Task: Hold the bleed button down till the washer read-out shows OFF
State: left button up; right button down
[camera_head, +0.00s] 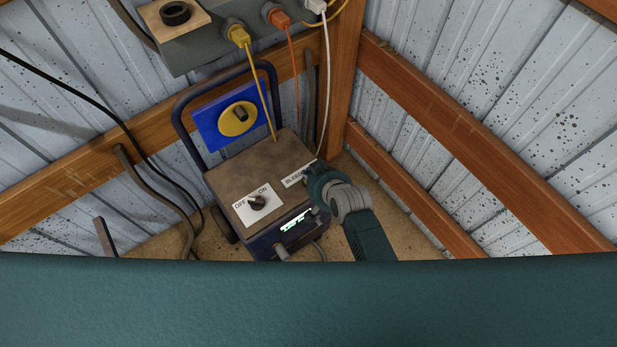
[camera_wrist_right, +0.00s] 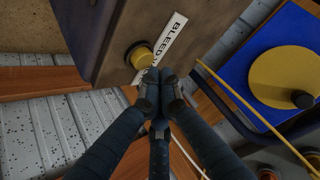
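The washer (camera_head: 262,160) is a brown-topped box on the floor in the corner. Its bleed button (camera_wrist_right: 140,57) is a yellow cap in a dark collar beside the white BLEED label (camera_wrist_right: 165,38); in the head view my right gripper hides the button. My right gripper (camera_wrist_right: 158,76) has its fingertips together, empty, close to the button's edge; I cannot tell whether they touch. It also shows in the head view at the washer's right edge (camera_head: 318,182). The lit read-out (camera_head: 296,222) is too small to read surely. My left gripper is out of view.
An OFF/ON knob (camera_head: 257,202) is on the washer's top. A blue panel with a yellow dial (camera_head: 237,119) stands behind. Yellow, orange and white cables hang from a grey box (camera_head: 215,45). Wooden rails (camera_head: 420,110) and metal walls close in the corner.

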jog(key=shift+f, duration=0.35)
jog(key=shift+s+f+b, duration=0.1)
jog(key=shift+f+b, duration=0.2)
jog(key=shift+f, duration=0.35)
dwell(2.6)
jog(key=shift+r, duration=0.15)
jog(key=shift+r+p, duration=0.9)
jog(key=shift+p, duration=0.25)
notch_tip(320, 180, up, 5)
jog(key=p, duration=0.5)
jog(key=shift+r+p, duration=0.1)
jog(key=shift+p, duration=0.2)
